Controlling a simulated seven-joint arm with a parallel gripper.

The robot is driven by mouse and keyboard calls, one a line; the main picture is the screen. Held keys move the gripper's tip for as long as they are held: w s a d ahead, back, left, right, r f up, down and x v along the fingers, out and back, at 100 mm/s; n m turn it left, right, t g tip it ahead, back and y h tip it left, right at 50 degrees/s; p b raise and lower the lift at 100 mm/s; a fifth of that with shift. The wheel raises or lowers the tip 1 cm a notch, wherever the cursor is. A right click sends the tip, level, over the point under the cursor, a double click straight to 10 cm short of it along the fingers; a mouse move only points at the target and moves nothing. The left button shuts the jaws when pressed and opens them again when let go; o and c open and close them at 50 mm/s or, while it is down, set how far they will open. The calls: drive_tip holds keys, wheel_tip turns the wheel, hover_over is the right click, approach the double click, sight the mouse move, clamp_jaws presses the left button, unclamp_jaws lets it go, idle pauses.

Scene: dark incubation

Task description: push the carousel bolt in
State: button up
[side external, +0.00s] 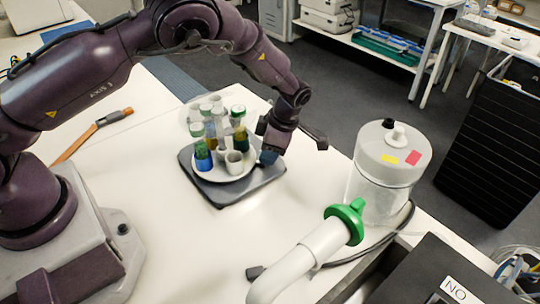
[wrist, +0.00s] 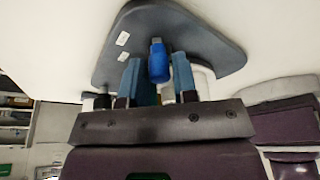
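The carousel (side external: 211,177) is a round white plate with several green- and white-capped vials and white cups. It sits on a dark grey base plate (side external: 231,196), which also shows in the wrist view (wrist: 205,38) with two small white labels. The bolt's blue knob (wrist: 159,62) stands at the base plate, in front of the carousel in the wrist view. My gripper (side external: 268,157) is low at the right edge of the carousel. In the wrist view its two blue fingers (wrist: 157,56) are apart, one on each side of the knob.
A clear lidded vessel (side external: 386,170) and a white pipe with a green collar (side external: 345,220) stand to the right. An orange-handled tool (side external: 92,133) lies at the left. The white table (side external: 190,245) is clear in front of the base plate.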

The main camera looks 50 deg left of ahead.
drive_tip(key=shift+o, duration=0.8)
drive_tip(key=shift+w+d, duration=0.65)
drive_tip(key=shift+d, duration=0.05)
drive_tip(key=shift+v, duration=2.25)
